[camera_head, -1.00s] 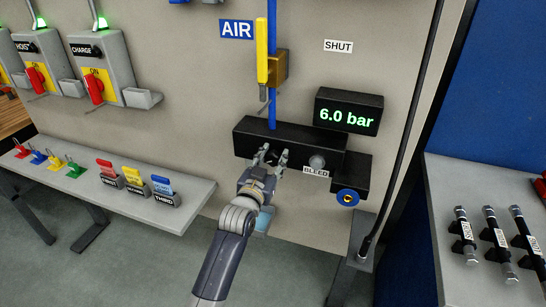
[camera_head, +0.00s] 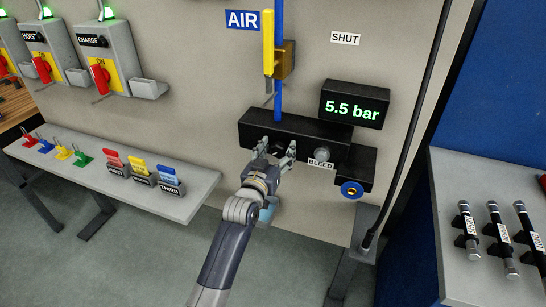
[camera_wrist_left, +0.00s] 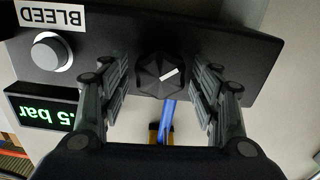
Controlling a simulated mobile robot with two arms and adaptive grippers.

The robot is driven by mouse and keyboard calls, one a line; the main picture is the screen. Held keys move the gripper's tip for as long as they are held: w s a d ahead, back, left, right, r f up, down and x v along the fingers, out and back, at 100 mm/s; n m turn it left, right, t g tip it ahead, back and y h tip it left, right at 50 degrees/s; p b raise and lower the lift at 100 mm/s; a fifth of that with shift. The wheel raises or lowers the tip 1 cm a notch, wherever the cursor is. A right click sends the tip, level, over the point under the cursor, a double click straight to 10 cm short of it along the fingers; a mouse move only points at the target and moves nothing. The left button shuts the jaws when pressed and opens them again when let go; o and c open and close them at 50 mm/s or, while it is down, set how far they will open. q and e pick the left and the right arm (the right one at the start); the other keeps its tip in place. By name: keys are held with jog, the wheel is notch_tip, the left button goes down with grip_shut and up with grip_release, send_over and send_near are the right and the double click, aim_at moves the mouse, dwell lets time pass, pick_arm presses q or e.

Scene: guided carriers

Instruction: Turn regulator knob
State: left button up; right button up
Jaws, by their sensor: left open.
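The regulator knob (camera_wrist_left: 160,75) is black and faceted with a white pointer mark, on the front of a black block (camera_head: 325,138). In the left wrist view it sits between the fingers of my left gripper (camera_wrist_left: 160,92), which is open with a gap on both sides. In the head view my left gripper (camera_head: 276,150) is at the block's front and largely covers the knob. The display (camera_head: 354,105) above reads 5.5 bar. My right gripper is not in view.
A round BLEED button (camera_head: 321,154) is close on the right of the gripper, and a blue ring fitting (camera_head: 351,189) is lower right. A yellow lever (camera_head: 268,43) stands above on the blue pipe. A shelf (camera_head: 195,190) with coloured tags lies left.

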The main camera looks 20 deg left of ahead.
pick_arm(q)
jog(key=s, duration=1.1)
jog(key=shift+s+a, duration=0.2)
jog(key=shift+s, duration=0.2)
jog(key=s+d+f+g+b, duration=0.1)
jog(key=s+f+g, duration=0.25)
jog(key=f, duration=1.05)
jog(key=s+d+f+m+g+b, duration=0.15)
jog(key=s+f, duration=0.25)
jog(key=f, duration=1)
jog(key=s+f+g+b, duration=0.1)
jog(key=s+f+g, duration=0.25)
jog(key=f, duration=1.05)
jog(key=s+a+f+g+b, duration=0.1)
jog(key=s+f+g, duration=0.1)
jog(key=s+f, duration=0.6)
jog(key=s+a+f+m+g+b, duration=0.1)
jog(key=s+f, duration=0.7)
jog(key=s, duration=0.9)
jog(key=s+a+f+g+b, duration=0.1)
jog(key=s+a+f+g, duration=0.2)
jog(key=s+f, duration=0.6)
jog(key=s+g, duration=0.2)
jog(key=s, duration=0.1)
jog(key=shift+s+a+y, duration=0.25)
jog(key=shift+s+y, duration=0.05)
jog(key=shift+s, duration=0.1)
jog(key=shift+g, duration=0.25)
